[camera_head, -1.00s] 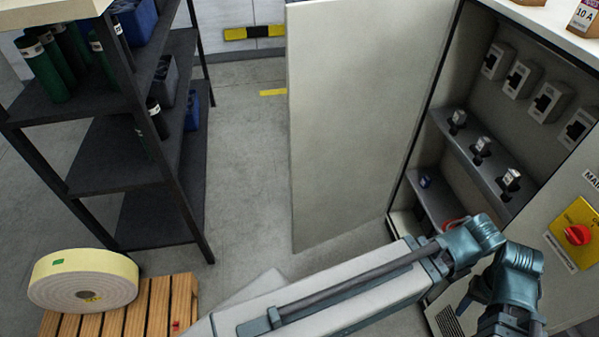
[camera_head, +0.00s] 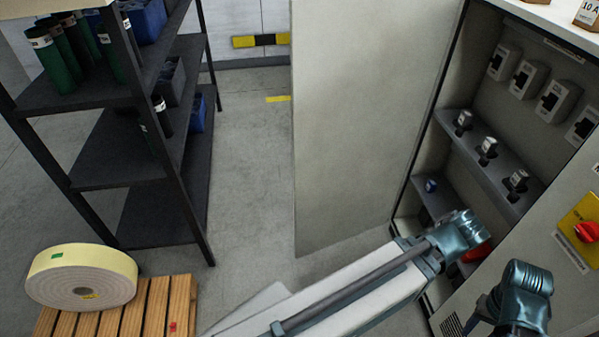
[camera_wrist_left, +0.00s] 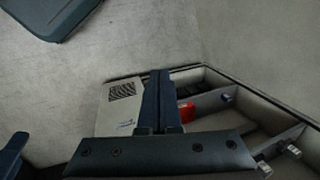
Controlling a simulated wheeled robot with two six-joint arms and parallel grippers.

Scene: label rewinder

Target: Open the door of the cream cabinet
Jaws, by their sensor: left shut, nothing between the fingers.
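The cream cabinet (camera_head: 560,235) stands at the right in the head view. Its door (camera_head: 365,110) is a large plain cream panel standing wide open to the left of the opening, and the inside shows. My left gripper (camera_wrist_left: 160,75) shows in the wrist view with its dark fingers together and nothing between them. It is over the cabinet's lower front, near a vented panel (camera_wrist_left: 124,93) and the open interior (camera_wrist_left: 225,110). In the head view my arm crosses in front of the cabinet's lower opening, and the left fingers are not visible.
Inside are shelves with small devices (camera_head: 488,150) and a red item (camera_wrist_left: 186,111). A red rotary switch (camera_head: 588,231) is on the front. A dark shelf rack (camera_head: 130,165) stands left, with a label roll (camera_head: 82,262) on a wooden pallet (camera_head: 130,310). Floor (camera_head: 250,180) between is clear.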

